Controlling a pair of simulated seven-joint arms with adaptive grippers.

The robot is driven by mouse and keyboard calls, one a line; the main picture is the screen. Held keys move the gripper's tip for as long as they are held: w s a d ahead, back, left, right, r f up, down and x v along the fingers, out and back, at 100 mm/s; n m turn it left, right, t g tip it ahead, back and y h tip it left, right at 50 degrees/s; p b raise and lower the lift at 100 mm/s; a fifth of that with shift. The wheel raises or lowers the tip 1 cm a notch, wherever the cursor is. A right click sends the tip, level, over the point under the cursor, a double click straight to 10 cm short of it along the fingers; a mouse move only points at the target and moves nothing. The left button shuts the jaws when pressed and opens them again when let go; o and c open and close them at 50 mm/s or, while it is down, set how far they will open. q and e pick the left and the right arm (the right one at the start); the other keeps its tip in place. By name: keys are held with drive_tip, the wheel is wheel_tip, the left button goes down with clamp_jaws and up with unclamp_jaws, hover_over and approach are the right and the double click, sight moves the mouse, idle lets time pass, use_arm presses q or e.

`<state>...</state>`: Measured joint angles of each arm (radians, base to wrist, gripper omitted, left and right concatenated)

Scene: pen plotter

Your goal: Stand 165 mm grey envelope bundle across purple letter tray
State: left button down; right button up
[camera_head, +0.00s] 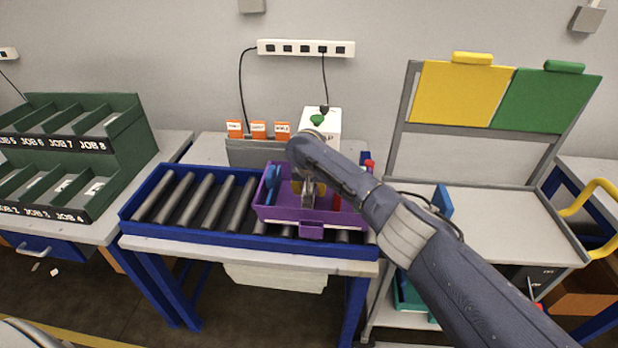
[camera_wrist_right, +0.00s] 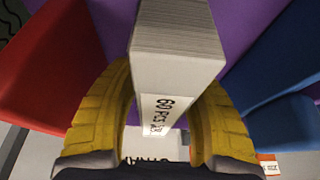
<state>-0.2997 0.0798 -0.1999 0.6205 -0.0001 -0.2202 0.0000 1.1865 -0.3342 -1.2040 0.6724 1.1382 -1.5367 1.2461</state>
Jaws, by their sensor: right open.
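The purple letter tray (camera_head: 275,213) sits on the roller conveyor. Its purple floor also shows in the right wrist view (camera_wrist_right: 112,25). The grey envelope bundle (camera_wrist_right: 178,50) is a thick pale stack with a white label reading "60 PCS". My right gripper (camera_wrist_right: 160,112) is open, with its yellow fingers on either side of the bundle. In the head view the right gripper (camera_head: 309,188) is down inside the tray, and the arm hides much of the bundle there. I cannot tell whether the bundle touches the tray floor. My left gripper is not in view.
A blue piece (camera_head: 271,181) and a red piece (camera_head: 337,201) stand at the tray's two sides, flanking the gripper. Conveyor rollers (camera_head: 205,200) left of the tray are clear. Behind stand a grey holder with orange tabs (camera_head: 258,131) and a white box (camera_head: 325,120).

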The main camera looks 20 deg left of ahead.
drive_tip(key=v, duration=1.1)
drive_tip(key=shift+r, duration=0.1)
